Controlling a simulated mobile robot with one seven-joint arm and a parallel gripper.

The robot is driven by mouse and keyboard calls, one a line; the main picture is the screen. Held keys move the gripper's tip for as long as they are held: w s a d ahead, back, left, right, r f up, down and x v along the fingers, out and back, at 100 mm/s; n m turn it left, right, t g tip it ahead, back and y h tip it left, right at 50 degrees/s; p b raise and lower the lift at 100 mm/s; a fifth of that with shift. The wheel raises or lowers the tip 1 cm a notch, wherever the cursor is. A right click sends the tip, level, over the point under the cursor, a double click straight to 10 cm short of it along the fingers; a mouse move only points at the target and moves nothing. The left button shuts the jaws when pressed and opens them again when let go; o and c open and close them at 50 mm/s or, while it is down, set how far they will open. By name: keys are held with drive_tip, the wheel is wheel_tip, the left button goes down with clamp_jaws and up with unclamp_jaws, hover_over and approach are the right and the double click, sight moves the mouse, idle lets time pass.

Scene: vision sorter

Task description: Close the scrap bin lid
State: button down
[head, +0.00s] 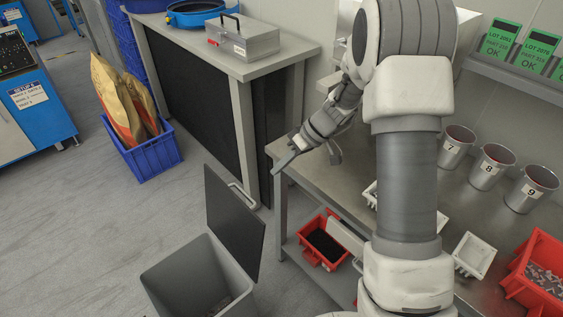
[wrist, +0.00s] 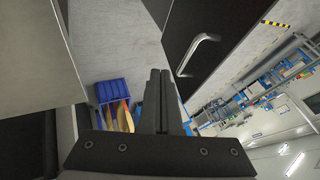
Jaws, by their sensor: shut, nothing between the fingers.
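The scrap bin (head: 160,275) is a grey open-topped bin on the floor at the bottom of the head view. Its dark lid (head: 232,228) stands raised, hinged open at the bin's right side. A metal handle (head: 243,196) is on the lid near its upper edge. In the wrist view the lid (wrist: 228,22) is at the upper right, with its handle (wrist: 197,53) facing the camera. My gripper (head: 285,166) is above and right of the lid in the head view, apart from it. Its fingers (wrist: 160,75) are together and empty, left of the handle in the wrist view.
A steel workbench (head: 455,212) with numbered cups stands on the right. A red bin (head: 322,241) sits on its lower shelf. A grey-topped bench (head: 285,57) with a toolbox (head: 243,38) stands behind the lid. A blue crate (head: 150,158) holds paper sacks. Floor left of the scrap bin is clear.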

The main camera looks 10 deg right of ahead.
drive_tip(key=s+a+f, duration=0.2)
drive_tip(key=a+f, duration=0.2)
drive_tip(key=a, duration=0.2)
drive_tip(key=shift+a+f, duration=0.3)
drive_tip(key=shift+a, duration=0.05)
drive_tip(key=shift+a, duration=0.1)
